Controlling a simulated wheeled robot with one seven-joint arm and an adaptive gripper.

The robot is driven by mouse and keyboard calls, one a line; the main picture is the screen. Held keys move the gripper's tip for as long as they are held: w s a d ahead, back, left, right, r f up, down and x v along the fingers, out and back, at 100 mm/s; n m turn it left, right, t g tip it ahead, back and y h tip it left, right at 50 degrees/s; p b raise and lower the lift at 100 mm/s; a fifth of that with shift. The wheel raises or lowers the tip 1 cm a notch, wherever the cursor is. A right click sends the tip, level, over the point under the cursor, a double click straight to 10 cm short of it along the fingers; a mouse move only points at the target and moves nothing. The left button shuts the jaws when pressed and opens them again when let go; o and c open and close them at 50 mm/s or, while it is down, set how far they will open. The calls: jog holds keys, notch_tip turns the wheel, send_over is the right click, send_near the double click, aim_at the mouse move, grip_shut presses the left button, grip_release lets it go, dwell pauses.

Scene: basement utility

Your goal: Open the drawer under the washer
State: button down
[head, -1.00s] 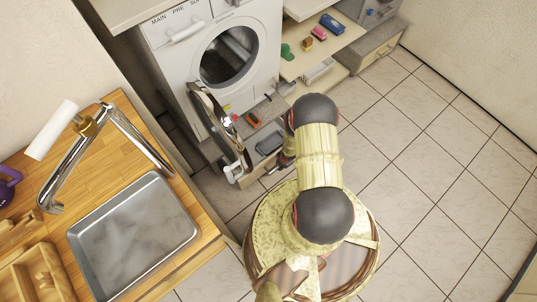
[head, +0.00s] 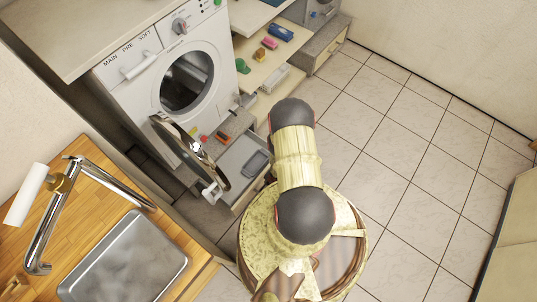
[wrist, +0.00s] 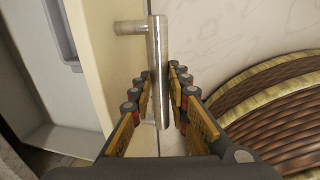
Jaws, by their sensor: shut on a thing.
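The washer (head: 148,92) stands at upper left in the head view, its round door (head: 190,150) swung open. The drawer (head: 231,163) under it is pulled out, with a dark grey flat object (head: 256,163) lying inside. In the wrist view the cream drawer front (wrist: 104,55) is at left, with the drawer's pale inside beyond it. A metal bar handle (wrist: 157,45) sticks out from the front. My gripper (wrist: 161,80) is shut on the handle, a finger on each side. In the head view my arm hides the gripper and handle.
A wooden counter with a steel sink (head: 125,262) is at lower left. A low shelf (head: 262,72) with small coloured items stands right of the washer. The open washer door hangs close beside the drawer. Tiled floor (head: 400,165) to the right is clear.

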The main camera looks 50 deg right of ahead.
jog(key=c, duration=1.7)
grip_release()
jog(key=shift+s+r, duration=0.4)
jog(key=shift+r, duration=1.55)
jog(key=shift+s+r, duration=0.35)
jog(key=shift+r, duration=1.6)
jog(key=shift+s+r, duration=0.4)
jog(key=shift+r, duration=1.55)
